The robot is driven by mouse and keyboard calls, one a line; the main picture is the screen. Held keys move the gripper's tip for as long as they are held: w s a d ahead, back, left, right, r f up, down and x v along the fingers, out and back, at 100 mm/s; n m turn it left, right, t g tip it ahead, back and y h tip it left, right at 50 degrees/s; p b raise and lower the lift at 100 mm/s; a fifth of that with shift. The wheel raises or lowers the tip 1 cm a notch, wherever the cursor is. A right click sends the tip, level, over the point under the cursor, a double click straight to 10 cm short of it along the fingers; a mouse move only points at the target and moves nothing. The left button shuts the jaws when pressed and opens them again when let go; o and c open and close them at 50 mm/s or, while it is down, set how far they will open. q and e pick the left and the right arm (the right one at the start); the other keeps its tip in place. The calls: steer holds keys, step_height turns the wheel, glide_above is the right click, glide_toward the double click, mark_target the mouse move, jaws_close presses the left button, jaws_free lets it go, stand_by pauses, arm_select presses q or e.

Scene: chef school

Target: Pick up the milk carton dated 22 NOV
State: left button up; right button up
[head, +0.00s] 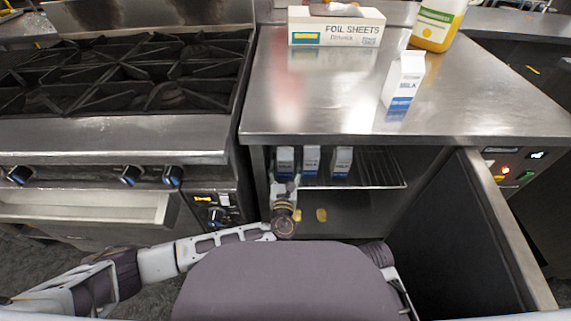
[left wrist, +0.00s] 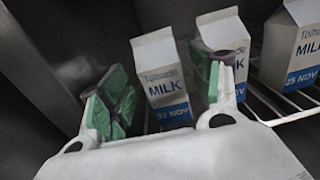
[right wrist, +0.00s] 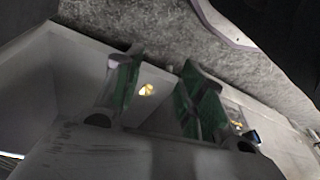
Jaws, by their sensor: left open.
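Three white and blue milk cartons stand upright in a row on the wire shelf of the open cabinet: a left one (head: 285,158), a middle one (head: 311,159) and a right one (head: 342,161). My left gripper (head: 286,188) is open at the left carton. In the left wrist view, the left carton (left wrist: 162,80) shows between the open fingers (left wrist: 168,92), and the right finger overlaps the middle carton (left wrist: 224,45). The right carton (left wrist: 294,50) is clear of the fingers. My right gripper (right wrist: 160,82) is open and empty.
The cabinet door (head: 500,230) is open at right. The shelf (head: 375,172) is free right of the cartons. A stove (head: 120,85) is at left.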

mark_target(285, 160)
steer(key=shift+f, duration=0.1)
arm_select(q)
steer(key=shift+w, duration=0.2)
steer(key=shift+w+b, duration=0.45)
steer(key=shift+b, duration=0.05)
steer(key=shift+w+a+b, duration=0.1)
steer(key=shift+w+b, duration=0.5)
steer(key=shift+w, duration=0.25)
steer(key=shift+w+b, duration=0.35)
steer(key=shift+w, duration=0.75)
arm_select(e)
steer(key=shift+t, duration=0.5)
steer(key=shift+a+r, duration=0.2)
steer(key=shift+r, duration=1)
steer(key=shift+a+r, duration=0.15)
steer(key=shift+r, duration=1.05)
arm_select(q)
steer(key=shift+c, duration=0.5)
arm_select(e)
steer(key=shift+f, duration=0.2)
